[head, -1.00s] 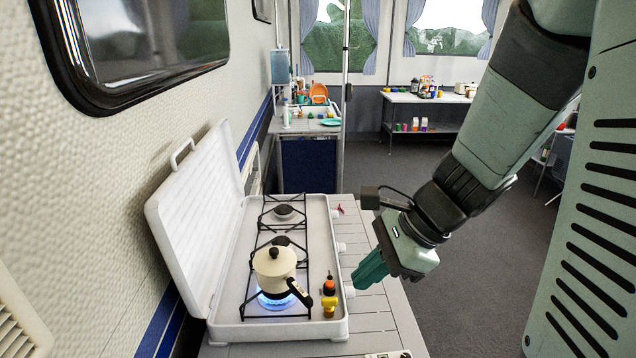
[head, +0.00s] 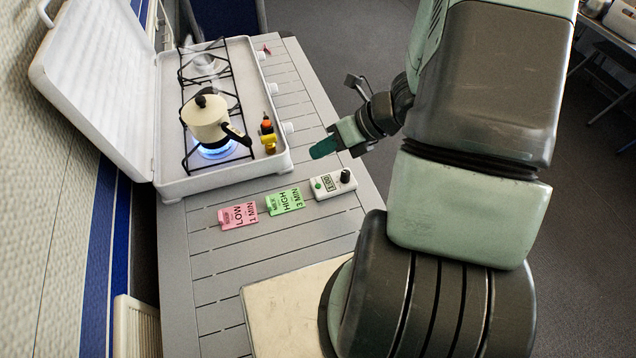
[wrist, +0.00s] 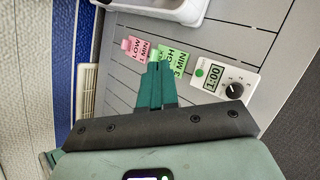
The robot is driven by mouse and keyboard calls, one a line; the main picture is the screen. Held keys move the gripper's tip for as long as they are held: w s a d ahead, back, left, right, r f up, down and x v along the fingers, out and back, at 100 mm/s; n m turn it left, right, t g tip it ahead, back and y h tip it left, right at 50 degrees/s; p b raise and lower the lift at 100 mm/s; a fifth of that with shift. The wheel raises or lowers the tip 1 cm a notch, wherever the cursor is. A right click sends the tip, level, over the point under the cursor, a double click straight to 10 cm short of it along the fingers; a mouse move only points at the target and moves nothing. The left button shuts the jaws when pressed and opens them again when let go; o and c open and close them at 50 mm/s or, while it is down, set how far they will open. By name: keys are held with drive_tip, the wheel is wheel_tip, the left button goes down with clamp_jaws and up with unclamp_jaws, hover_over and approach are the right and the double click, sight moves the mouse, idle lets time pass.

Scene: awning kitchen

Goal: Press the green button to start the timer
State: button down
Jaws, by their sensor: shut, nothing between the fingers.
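The timer (head: 333,184) is a small white box lying on the grey slatted table, with a display reading 1:00, a black knob and a green button (head: 318,186). In the wrist view the timer (wrist: 224,86) is to the right of my fingers, and its green button (wrist: 199,73) faces up, uncovered. My gripper (head: 323,149) has green fingers pressed together and empty. In the head view it is above the table, just beyond the timer and apart from it. In the wrist view the closed fingertips (wrist: 160,66) overlap the green card.
A pink LOW 1 MIN card (head: 238,215) and a green HIGH 3 MIN card (head: 285,201) lie left of the timer. A white stove (head: 227,180) holds a cream pot (head: 205,119) over a blue flame. A small dark and yellow item (head: 267,134) sits on its edge.

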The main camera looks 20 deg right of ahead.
sight(322, 186)
drive_tip(key=shift+f, duration=4.4)
drive_tip(key=shift+f, duration=0.1)
drive_tip(key=shift+f, duration=0.3)
drive_tip(key=shift+f, duration=0.3)
drive_tip(key=shift+r, duration=0.75)
drive_tip(key=shift+r, duration=2.5)
